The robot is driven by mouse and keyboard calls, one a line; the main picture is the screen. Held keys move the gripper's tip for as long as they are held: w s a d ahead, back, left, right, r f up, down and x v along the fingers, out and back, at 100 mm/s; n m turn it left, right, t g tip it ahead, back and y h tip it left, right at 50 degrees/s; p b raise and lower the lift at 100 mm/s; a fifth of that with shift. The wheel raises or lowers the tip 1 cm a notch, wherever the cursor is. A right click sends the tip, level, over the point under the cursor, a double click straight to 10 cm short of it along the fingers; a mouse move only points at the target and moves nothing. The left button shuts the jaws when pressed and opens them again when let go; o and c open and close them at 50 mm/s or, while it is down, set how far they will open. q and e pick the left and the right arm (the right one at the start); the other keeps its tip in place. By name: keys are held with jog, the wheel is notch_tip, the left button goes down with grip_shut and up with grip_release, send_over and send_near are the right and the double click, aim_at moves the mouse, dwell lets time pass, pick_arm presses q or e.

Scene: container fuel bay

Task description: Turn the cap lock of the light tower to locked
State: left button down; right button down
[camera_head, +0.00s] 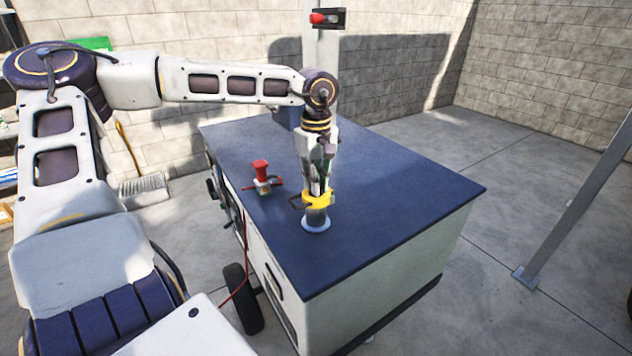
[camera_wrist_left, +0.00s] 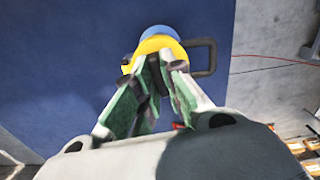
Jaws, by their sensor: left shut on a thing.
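The light tower's blue-topped cabinet (camera_head: 400,195) fills the middle of the head view. On its top, a yellow cap (camera_head: 324,202) with a dark loop at its side sits on a short grey-blue neck (camera_head: 315,221) with a pale base ring. My left gripper (camera_head: 317,188) points down from above and is shut on the yellow cap. In the left wrist view, the green-padded fingers (camera_wrist_left: 158,66) meet at the yellow cap (camera_wrist_left: 152,44), and the dark loop (camera_wrist_left: 211,57) sticks out to the right. The fingers hide part of the cap. I cannot read any lock mark. My right gripper is not in view.
A red-topped fitting (camera_head: 261,172) stands on the cabinet to the left of the cap. A mast (camera_head: 321,50) with a red part rises behind my arm. A grey post (camera_head: 570,210) stands at the right. The cabinet top right of the cap is clear.

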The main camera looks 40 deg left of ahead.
pick_arm(q)
jog(key=shift+m, duration=0.6)
jog(key=c, duration=1.5)
grip_release()
jog(key=shift+r, duration=6)
